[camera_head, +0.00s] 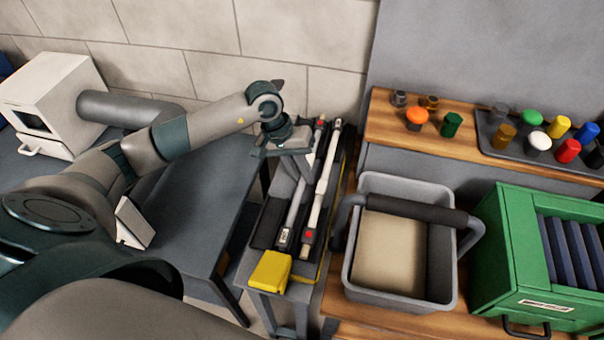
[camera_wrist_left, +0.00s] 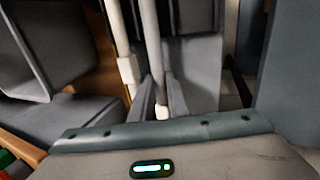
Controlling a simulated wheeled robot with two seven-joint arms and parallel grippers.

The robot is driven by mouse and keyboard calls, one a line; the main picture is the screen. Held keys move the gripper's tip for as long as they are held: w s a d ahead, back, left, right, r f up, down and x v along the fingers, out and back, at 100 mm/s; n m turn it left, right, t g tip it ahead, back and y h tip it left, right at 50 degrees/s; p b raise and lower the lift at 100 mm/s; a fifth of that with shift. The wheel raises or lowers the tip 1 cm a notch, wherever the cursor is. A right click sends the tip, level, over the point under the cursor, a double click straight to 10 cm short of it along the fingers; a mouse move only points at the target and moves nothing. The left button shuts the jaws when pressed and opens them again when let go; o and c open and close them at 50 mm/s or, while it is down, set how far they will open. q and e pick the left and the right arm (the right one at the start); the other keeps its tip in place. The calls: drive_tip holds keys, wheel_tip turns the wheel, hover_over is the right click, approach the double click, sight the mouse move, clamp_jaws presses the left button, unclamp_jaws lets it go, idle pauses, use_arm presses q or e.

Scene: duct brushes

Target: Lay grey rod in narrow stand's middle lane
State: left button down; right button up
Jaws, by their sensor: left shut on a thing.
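The narrow stand (camera_head: 267,226) is long and dark grey, running away from me at the centre of the head view. The grey rod (camera_head: 295,207) lies lengthwise over its middle, with a red far end and a pale, dark-marked near end. I cannot tell whether it touches the lane floor. A cream-white rod (camera_head: 321,187) lies along its right side. My left gripper (camera_head: 301,150) is over the far half of the stand, shut on the grey rod. In the left wrist view the grey rod (camera_wrist_left: 150,40) runs between the fingers (camera_wrist_left: 160,100), beside the white rod (camera_wrist_left: 120,40). The leftmost lane looks empty.
A yellow block (camera_head: 270,271) sits at the stand's near end. A grey handled bin (camera_head: 352,270) stands close on the right, with a green slotted box (camera_head: 510,250) beyond it. Coloured caps and a tray (camera_head: 510,140) are on the wooden shelf. A grey table (camera_head: 195,215) is on the left.

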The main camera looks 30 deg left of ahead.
use_arm(q)
drive_tip(key=shift+f, duration=0.1)
use_arm(e)
drive_tip(key=shift+f, duration=0.2)
use_arm(q)
drive_tip(key=c, duration=1.6)
unclamp_jaws()
